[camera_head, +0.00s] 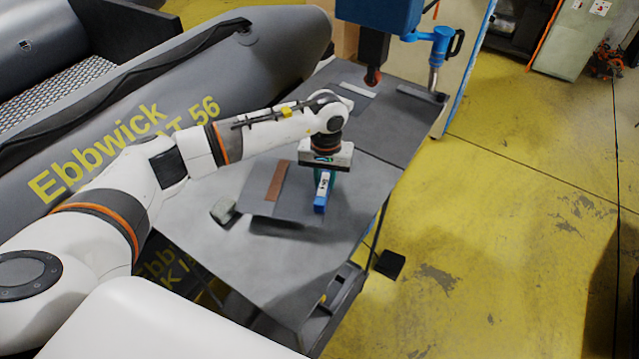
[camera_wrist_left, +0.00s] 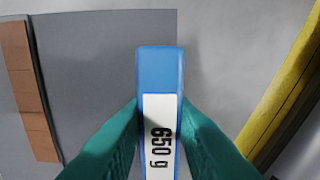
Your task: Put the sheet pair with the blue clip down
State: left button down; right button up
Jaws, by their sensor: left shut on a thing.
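The sheet pair (camera_head: 256,189) is a dark grey flat piece with a brown strip (camera_head: 277,182) across it. It is over the grey table, with a dark shadow below its front edge, so it seems slightly raised there. The blue clip (camera_head: 320,205) is at its right edge, with a white label reading 650 g. My left gripper (camera_head: 323,183) is above the clip, its teal fingers shut on it. In the left wrist view, the clip (camera_wrist_left: 160,68) stands between the fingers, with the sheet pair (camera_wrist_left: 95,75) to its left. My right gripper is not in view.
The grey table (camera_head: 270,278) has bare room in front of and right of the sheets. A small grey-green block (camera_head: 223,211) lies at their left. A blue machine (camera_head: 378,14) stands over the table's back. A grey inflatable boat (camera_head: 262,42) is at the left.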

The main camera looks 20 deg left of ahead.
pick_arm(q)
notch_tip(320, 180, down, 4)
jog(key=shift+r+p, duration=0.15)
jog(key=shift+p, duration=0.5)
jog(key=shift+f, duration=0.3)
jog(key=c, duration=1.2)
grip_release()
jog(key=shift+r, duration=0.1)
